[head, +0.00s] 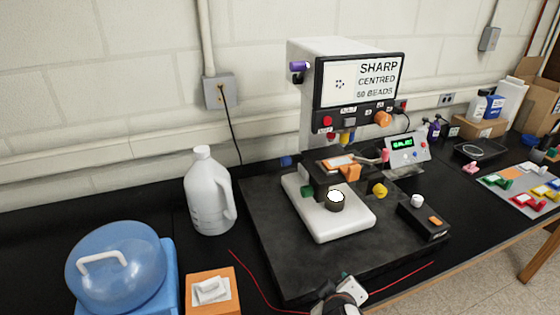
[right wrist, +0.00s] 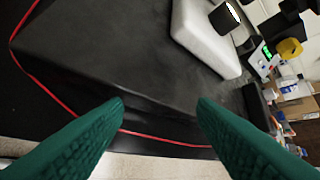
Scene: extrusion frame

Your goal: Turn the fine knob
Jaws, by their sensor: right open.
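A microscope-like instrument (head: 347,225) with a white base stands on a dark slab under a screen reading "SHARP CENTRED 50 BEADS". It carries several coloured knobs: a yellow knob (head: 380,190), a green knob (head: 308,192), an orange knob (head: 383,119) and a purple knob (head: 299,66). I cannot tell which is the fine knob. The right wrist view shows the white base (right wrist: 205,40) and a yellow part (right wrist: 290,48). My right gripper (right wrist: 160,104) is open with green fingers, empty, over the slab's front edge, apart from the instrument. My left gripper is out of view.
The dark slab (head: 275,240) has a red line along its front. A small black box (head: 422,217) sits right of the instrument, with a display unit (head: 407,148) behind.

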